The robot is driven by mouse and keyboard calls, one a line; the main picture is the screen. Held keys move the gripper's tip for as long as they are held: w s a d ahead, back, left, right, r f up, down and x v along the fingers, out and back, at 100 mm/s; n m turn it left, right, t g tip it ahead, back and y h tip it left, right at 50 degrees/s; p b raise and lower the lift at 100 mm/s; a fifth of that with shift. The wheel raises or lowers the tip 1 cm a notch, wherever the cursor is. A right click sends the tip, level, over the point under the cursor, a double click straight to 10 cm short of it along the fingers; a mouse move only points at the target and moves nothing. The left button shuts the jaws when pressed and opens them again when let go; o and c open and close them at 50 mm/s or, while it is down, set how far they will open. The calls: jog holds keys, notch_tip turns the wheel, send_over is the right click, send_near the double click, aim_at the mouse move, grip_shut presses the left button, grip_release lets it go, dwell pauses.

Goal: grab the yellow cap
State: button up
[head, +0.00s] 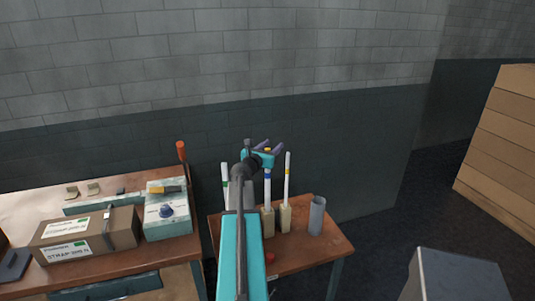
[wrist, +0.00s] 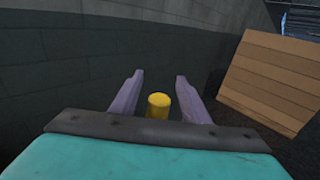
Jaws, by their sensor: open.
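The yellow cap (wrist: 158,105) shows in the wrist view between the two purple fingers of my gripper (wrist: 160,78). Gaps are visible on both sides of it. In the head view my gripper (head: 270,145) is over the small table, and a bit of the yellow cap (head: 267,150) shows at the fingers. A white tube with a blue band (head: 267,187) stands below it in a pale block. My gripper is open. Whether a finger touches the cap cannot be told, and my arm hides part of the tubes.
A white tube with a yellow band (head: 287,178) stands close on the right, and another white tube (head: 225,174) on the left. A grey cylinder (head: 317,216) stands on the small table (head: 325,248). A workbench (head: 180,251) with boxes is at left. A brick wall (head: 330,120) rises behind.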

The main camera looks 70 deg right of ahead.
jog(key=shift+c, duration=0.4)
grip_shut()
notch_tip(320, 180, up, 28)
jog(key=b, duration=0.2)
dwell(1.0)
dwell(0.4)
